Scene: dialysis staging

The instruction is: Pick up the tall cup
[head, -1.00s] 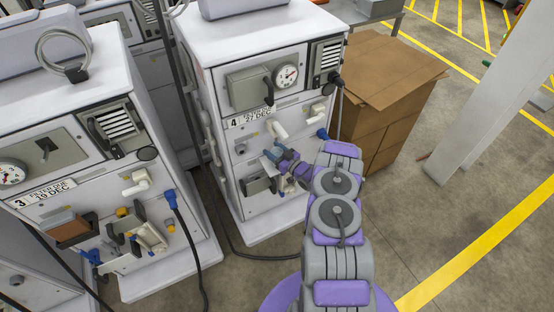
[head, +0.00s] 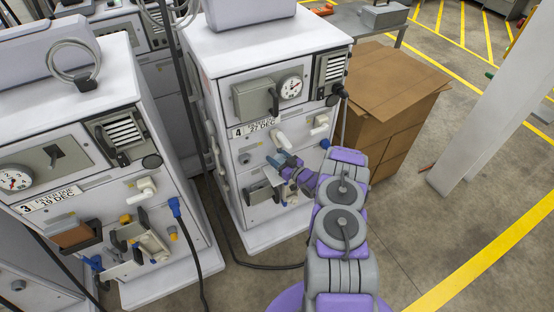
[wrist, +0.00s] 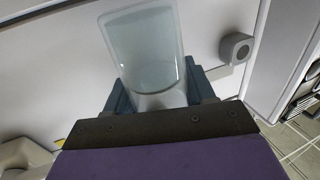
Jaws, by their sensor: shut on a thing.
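A clear, pale tall cup (wrist: 145,48) stands up between the fingers of my gripper (wrist: 160,92) in the wrist view. The fingers are shut on its lower part, and the palm hides its bottom. In the head view my gripper (head: 285,162) is at the lower front of the white machine labelled 4 (head: 235,75). I cannot clearly make out the cup there.
A grey bracket (head: 259,191) and pale fittings stick out of machine 4 close to my gripper. Machine 3 (head: 90,125) stands at the left. A cardboard box (head: 395,95) is right of machine 4, with a white post (head: 490,110) beyond. Floor at the right is open.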

